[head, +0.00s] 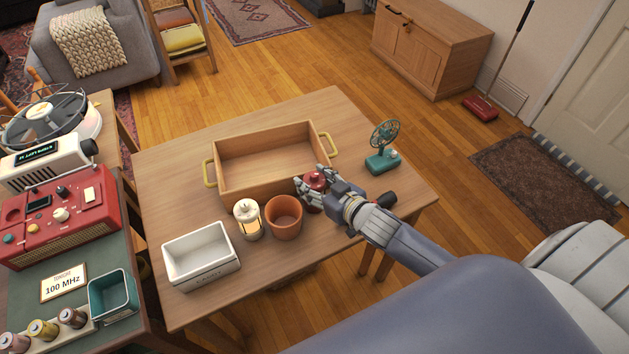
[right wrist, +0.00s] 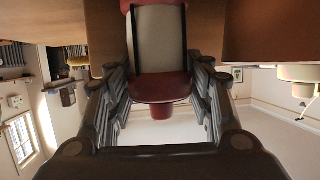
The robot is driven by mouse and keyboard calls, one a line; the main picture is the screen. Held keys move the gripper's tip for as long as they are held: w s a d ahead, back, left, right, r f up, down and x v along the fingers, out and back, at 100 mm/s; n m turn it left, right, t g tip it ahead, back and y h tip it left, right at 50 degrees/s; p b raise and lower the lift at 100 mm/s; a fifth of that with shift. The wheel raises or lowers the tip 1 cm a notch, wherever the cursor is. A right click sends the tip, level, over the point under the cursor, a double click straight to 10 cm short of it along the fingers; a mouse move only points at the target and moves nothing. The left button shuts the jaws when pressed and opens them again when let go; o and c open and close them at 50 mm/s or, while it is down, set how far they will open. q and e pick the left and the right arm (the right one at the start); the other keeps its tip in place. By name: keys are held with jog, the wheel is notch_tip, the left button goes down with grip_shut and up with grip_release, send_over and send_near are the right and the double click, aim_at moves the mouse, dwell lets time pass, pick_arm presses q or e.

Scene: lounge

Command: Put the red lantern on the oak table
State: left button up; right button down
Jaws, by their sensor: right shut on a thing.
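The red lantern (head: 314,181) is at the front right of the wooden tray, over the oak table (head: 350,118). My right gripper (head: 314,184) is shut on it and hides much of it in the head view. In the right wrist view the lantern (right wrist: 157,88) sits between the two fingers, with red ends and a pale middle. Its far end runs out of that picture at the top. I cannot tell whether its base touches the table. My left gripper is in neither view.
The wooden tray (head: 219,178) with yellow handles is empty. A cream lantern (head: 248,219), terracotta pot (head: 284,218) and white box (head: 201,281) stand along the near side. A teal fan (head: 383,148) stands at the right.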

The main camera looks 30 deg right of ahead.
jog(key=shift+f, duration=0.1)
jog(key=c, duration=0.8)
grip_release()
jog(key=shift+o, duration=0.2)
jog(key=shift+r, duration=0.2)
jog(key=shift+s, duration=0.35)
jog(key=v, duration=1.1)
jog(key=shift+s+d+r, duration=0.1)
jog(key=shift+d, duration=0.05)
